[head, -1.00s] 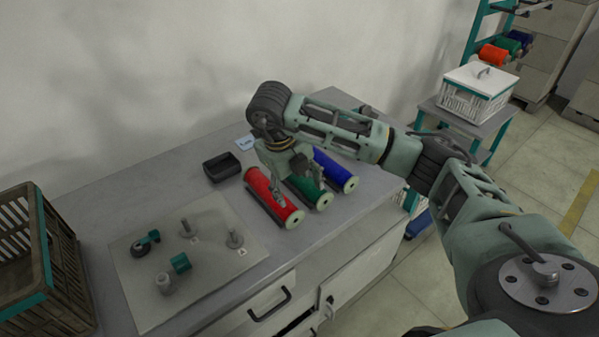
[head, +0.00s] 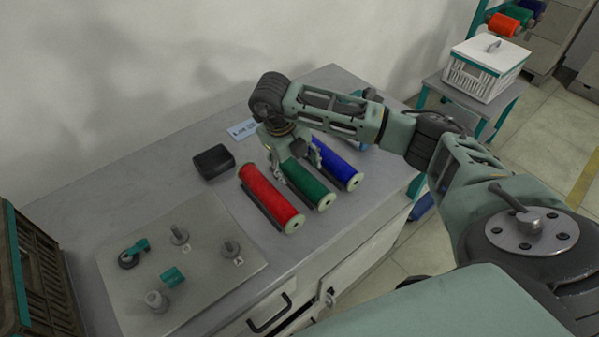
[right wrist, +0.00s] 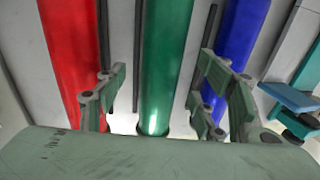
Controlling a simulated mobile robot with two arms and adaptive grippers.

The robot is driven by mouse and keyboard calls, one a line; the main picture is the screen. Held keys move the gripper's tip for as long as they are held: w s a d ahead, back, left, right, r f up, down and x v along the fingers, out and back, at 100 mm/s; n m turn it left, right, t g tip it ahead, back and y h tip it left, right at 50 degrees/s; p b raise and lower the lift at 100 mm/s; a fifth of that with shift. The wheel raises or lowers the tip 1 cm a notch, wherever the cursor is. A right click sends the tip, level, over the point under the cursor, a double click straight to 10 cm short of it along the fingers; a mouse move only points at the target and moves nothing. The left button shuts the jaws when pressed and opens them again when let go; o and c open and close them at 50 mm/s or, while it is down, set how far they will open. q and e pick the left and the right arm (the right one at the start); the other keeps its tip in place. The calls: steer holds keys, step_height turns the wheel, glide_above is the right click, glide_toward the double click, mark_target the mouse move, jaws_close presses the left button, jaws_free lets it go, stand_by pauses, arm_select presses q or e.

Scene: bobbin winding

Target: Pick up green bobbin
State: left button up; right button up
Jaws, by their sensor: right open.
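The green bobbin (head: 308,184) lies on the grey table between the red bobbin (head: 271,198) and the blue bobbin (head: 336,165). My right gripper (head: 297,172) is over the green bobbin, pointing down, with its fingers apart. In the right wrist view the green bobbin (right wrist: 165,65) runs between the open fingers of the right gripper (right wrist: 155,105), one on the red bobbin's side and one on the blue bobbin's side. I see no contact with the green bobbin. My left gripper is not in view.
A black tray (head: 214,162) and a label card (head: 242,129) lie behind the bobbins. A grey plate (head: 205,280) with pegs and teal parts is at the front left. A dark crate (head: 40,270) stands at the left edge. A white basket (head: 484,72) stands on a side table.

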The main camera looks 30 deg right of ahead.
steer(key=shift+d+f, duration=0.2)
steer(key=shift+f, duration=0.5)
steer(key=shift+w+d+f, duration=0.15)
steer(key=shift+f, duration=0.35)
steer(key=c, duration=1.3)
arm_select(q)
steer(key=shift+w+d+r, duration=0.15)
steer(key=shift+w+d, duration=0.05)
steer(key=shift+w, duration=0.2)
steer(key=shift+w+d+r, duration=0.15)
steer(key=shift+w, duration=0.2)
arm_select(e)
steer(key=shift+c, duration=0.7)
